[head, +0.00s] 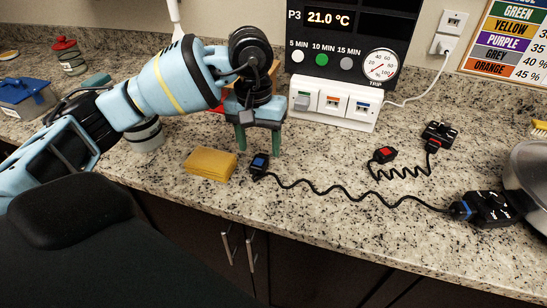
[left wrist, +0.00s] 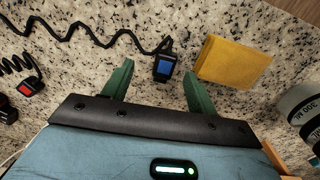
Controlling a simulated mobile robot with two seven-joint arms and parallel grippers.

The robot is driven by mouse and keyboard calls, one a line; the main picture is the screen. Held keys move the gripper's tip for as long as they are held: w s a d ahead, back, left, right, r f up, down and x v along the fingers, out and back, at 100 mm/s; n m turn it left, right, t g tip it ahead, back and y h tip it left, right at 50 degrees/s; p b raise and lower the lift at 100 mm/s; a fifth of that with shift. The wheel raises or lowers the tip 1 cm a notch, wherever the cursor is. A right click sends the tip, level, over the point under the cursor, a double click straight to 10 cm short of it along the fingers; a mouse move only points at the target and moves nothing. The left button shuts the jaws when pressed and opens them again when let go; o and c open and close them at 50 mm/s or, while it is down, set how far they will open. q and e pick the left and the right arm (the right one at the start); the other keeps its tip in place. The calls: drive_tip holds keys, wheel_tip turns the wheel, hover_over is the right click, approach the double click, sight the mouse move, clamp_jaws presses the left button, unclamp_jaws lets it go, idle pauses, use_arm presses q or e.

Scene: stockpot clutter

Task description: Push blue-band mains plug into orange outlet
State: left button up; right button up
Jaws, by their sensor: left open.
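The blue-band mains plug (head: 259,165) is small and black with a blue face. It lies on the counter, its coiled black cord running right to a black box with a blue band (head: 483,208). In the left wrist view the plug (left wrist: 164,67) lies just beyond and between the fingertips, not touching them. My left gripper (head: 259,148) is open and empty, pointing down above the counter by the plug. The outlet strip (head: 333,104) at the back has green, orange and blue sockets; the orange outlet (head: 334,103) is the middle one. My right gripper is out of view.
A yellow sponge (head: 210,164) lies left of the plug. A red-faced plug (head: 384,154) with a coiled cord to another black box (head: 439,133) lies at right. A metal pot (head: 528,180) stands at the right edge. Counter between plug and strip is clear.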

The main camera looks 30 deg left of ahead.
sight(259, 161)
use_arm(q)
drive_tip(key=shift+w+a+r+y, duration=0.3)
drive_tip(key=shift+w+a+r, duration=0.15)
drive_tip(key=shift+a, duration=0.2)
drive_tip(key=shift+s+d+f, duration=0.1)
drive_tip(key=shift+d+f, duration=0.05)
drive_tip(key=shift+f, duration=1.15)
drive_tip(key=f, duration=0.3)
drive_tip(key=f+p, duration=0.1)
drive_tip(key=shift+w+f, duration=0.2)
drive_tip(key=shift+w, duration=0.15)
drive_tip(key=shift+f, duration=0.4)
